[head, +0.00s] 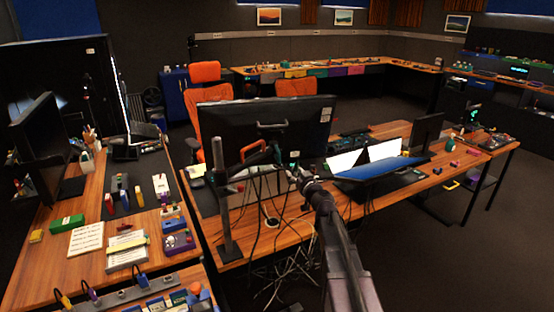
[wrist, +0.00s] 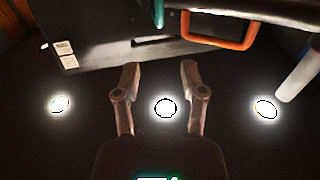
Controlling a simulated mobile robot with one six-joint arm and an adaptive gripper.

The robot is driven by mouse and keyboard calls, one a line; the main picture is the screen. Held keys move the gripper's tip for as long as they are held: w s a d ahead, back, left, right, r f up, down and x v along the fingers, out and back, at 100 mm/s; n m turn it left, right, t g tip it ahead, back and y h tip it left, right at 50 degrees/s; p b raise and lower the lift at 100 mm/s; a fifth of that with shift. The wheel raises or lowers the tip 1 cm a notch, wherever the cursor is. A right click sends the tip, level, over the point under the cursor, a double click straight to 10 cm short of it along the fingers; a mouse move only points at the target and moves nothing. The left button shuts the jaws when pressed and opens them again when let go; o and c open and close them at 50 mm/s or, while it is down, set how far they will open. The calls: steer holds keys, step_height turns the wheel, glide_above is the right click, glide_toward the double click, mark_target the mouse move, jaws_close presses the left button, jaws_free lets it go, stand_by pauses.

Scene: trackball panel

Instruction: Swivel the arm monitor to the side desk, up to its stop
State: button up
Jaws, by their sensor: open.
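The arm monitor (head: 262,125) is a large black screen, its back towards me, on a post clamped to the main desk (head: 232,252). An orange handle (head: 253,150) sits low on its back. In the wrist view the monitor's dark back (wrist: 110,35) fills the top, and the orange handle (wrist: 218,42) is at upper right. My gripper (head: 296,174) is in front of the monitor, right of the handle. In the wrist view my gripper (wrist: 160,70) is open and empty; the handle is beyond and right of its fingertips. The side desk (head: 30,285) is at the left.
The monitor's post (head: 222,195) rises left of my gripper. Cables (head: 285,250) hang below the main desk's edge. Bright screens (head: 365,160) and a smaller monitor (head: 427,130) stand to the right. Orange chairs (head: 204,75) are behind. The side desk holds papers, small boxes and another monitor.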

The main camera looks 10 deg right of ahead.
mark_target(279, 157)
steer(key=shift+w, duration=0.15)
steer(key=x, duration=1.3)
steer(key=shift+w+a, duration=0.15)
steer(key=shift+w, duration=0.1)
jaws_close()
steer(key=shift+a, duration=0.2)
steer(key=shift+y, duration=0.3)
